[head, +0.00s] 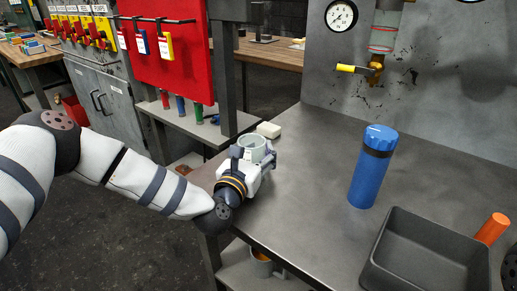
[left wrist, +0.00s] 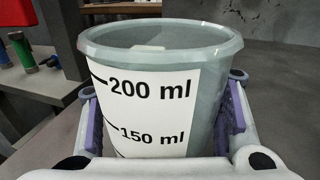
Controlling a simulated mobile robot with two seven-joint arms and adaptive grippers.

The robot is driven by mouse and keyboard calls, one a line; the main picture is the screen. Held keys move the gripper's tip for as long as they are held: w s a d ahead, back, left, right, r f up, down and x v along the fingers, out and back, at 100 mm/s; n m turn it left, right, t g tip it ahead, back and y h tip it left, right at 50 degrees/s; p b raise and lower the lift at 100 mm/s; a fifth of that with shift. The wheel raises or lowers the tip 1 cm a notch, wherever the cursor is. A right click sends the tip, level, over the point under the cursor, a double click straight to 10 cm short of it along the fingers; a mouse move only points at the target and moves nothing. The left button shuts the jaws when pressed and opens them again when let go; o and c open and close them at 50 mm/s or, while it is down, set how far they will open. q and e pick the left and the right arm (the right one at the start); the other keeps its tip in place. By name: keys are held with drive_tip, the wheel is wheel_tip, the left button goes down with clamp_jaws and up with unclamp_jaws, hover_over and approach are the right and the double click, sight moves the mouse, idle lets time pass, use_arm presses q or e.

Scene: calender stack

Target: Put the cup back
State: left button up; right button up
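The cup is a pale grey-green measuring cup with a white label marked 200 ml and 150 ml. It shows in the head view (head: 252,142) near the left edge of the bench, and fills the middle of the left wrist view (left wrist: 150,105), upright. My left gripper (head: 262,163) has its purple pads on both sides of the cup, and in the left wrist view (left wrist: 165,115) they appear to press on its walls. The cup's lower part is hidden, so I cannot tell if it touches the bench.
A blue lidded bottle (head: 368,172) stands on the grey bench (head: 310,165). A dark open tray (head: 392,281) and an orange cylinder (head: 491,229) are at right. A pale block (head: 268,130) lies behind the cup. A brass valve (head: 372,70) hangs at the back. The bench middle is clear.

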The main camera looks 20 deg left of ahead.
use_arm(q)
drive_tip(key=shift+o, duration=0.4)
drive_tip(key=shift+r, duration=0.15)
drive_tip(key=shift+r, duration=0.3)
drive_tip(key=s, duration=1.2)
drive_tip(key=shift+a+f, duration=0.2)
drive_tip(key=shift+a, duration=0.15)
